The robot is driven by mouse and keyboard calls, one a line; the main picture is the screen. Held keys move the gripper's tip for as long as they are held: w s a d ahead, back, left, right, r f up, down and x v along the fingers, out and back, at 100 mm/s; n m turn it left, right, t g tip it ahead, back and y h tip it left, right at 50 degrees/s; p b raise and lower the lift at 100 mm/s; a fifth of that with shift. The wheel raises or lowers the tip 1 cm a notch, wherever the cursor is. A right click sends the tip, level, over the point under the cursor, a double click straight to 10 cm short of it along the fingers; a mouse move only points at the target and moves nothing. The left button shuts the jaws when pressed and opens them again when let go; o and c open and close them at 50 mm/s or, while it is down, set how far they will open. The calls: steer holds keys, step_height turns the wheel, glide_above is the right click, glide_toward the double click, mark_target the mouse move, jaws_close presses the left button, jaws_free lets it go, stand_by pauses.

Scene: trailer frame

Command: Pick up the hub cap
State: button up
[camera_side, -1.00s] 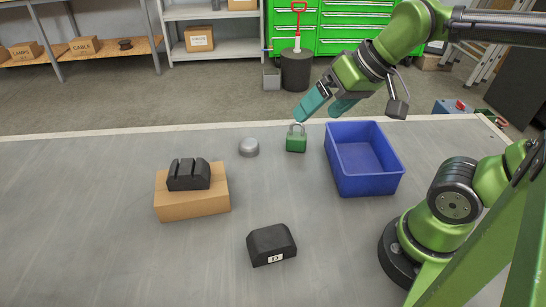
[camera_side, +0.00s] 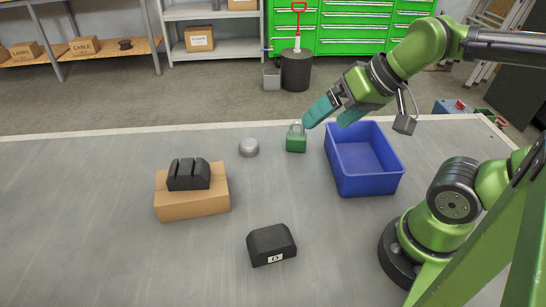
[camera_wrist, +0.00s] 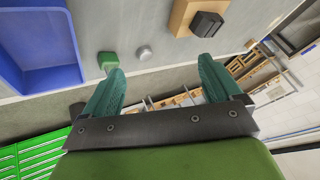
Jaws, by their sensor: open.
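The hub cap (camera_side: 249,147) is a small grey dome lying on the grey table, left of a green padlock (camera_side: 296,140). In the wrist view the hub cap (camera_wrist: 144,53) shows above and between my fingertips, some way off. My gripper (camera_side: 329,114) has teal fingers and is open and empty. It is in the air to the right of the hub cap, above and right of the padlock and near the blue bin. In the wrist view my gripper's two fingers (camera_wrist: 160,65) stand wide apart, and the padlock (camera_wrist: 108,61) is near the left fingertip.
A blue bin (camera_side: 387,186) stands right of the padlock. A cardboard box (camera_side: 205,207) with a black grooved block (camera_side: 188,176) on it stands at left. A black block marked D (camera_side: 272,243) lies at the front. The table between is clear.

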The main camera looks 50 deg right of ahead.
steer(key=shift+o, duration=0.3)
steer(key=shift+f, duration=0.1)
steer(key=n+g+h, duration=0.1)
steer(key=g+h, duration=0.1)
steer(key=g, duration=0.5)
glide_above(248, 142)
step_height(248, 142, down, 7)
step_height(248, 142, down, 17)
steer(key=shift+d+r, duration=0.1)
steer(key=shift+c, duration=0.3)
steer(key=c, duration=1.1)
